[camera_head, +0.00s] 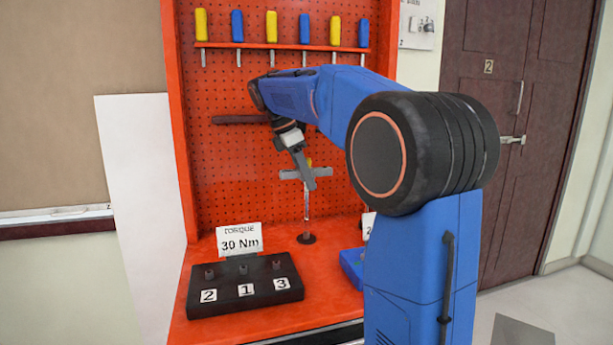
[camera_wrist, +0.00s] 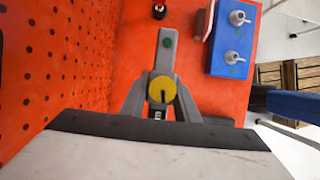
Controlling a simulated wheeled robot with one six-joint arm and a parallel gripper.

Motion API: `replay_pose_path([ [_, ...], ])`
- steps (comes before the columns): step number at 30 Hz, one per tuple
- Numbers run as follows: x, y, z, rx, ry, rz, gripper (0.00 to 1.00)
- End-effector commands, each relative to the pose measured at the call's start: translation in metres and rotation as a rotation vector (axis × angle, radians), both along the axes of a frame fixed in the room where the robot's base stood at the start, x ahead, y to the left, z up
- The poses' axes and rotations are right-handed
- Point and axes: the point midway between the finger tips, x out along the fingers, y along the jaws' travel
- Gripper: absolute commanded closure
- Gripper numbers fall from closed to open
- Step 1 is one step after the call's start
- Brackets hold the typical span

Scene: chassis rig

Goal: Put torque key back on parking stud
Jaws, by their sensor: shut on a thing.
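The torque key (camera_head: 307,205) is upright, with a grey cross handle and a thin bright shaft. In the wrist view its yellow cap (camera_wrist: 162,90) shows from above, and one grey handle arm carries a green dot. My gripper (camera_head: 300,168) is shut on the key near its handle; its fingers (camera_wrist: 161,106) close from both sides. The shaft runs down to a black round base (camera_head: 306,238) on the bench; I cannot tell whether they touch. A small black peg (camera_wrist: 159,11) stands farther along the bench, possibly the parking stud. My arm hides that area in the head view.
A black block (camera_head: 245,286) with numbered posts and a "30 Nm" card (camera_head: 239,240) stand front left. A blue block (camera_wrist: 234,40) with two grey knobs lies to the right. The red pegboard (camera_head: 235,170) rises close behind, with a rack (camera_head: 285,45) of yellow and blue handles above.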

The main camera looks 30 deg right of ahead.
Motion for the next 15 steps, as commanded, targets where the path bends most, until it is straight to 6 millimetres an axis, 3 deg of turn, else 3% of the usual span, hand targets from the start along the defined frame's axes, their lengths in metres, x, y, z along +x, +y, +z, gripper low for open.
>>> replay_pose_path([
  [15, 0.000, 0.000, -0.012, 0.000, 0.000, 0.000, 1.00],
])
